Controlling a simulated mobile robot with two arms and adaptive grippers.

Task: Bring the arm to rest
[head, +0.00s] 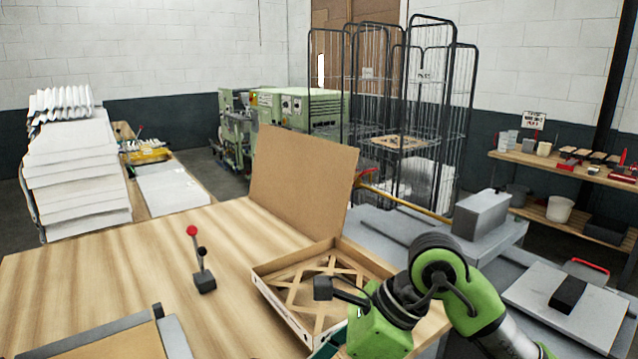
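My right arm (470,300), green and black, comes in from the lower right and bends down over the front right of the wooden table. Its green wrist (375,330) is at the right front of an open cardboard box (277,301), overlapping it in the picture. A small black part on a bracket (323,288) juts left from the wrist over the box. No fingertips can be made out, so I cannot tell whether the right gripper is open or holds anything. The box's lid stands up (303,180), and a lattice-framed filter (312,290) lies inside. My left arm and gripper are not in view.
A red-knobbed lever (203,262) stands on the wooden table (110,270), left of the box. A grey-edged tray (120,340) is at front left. Grey machinery (480,215) is to the right. The table between lever and left edge is clear.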

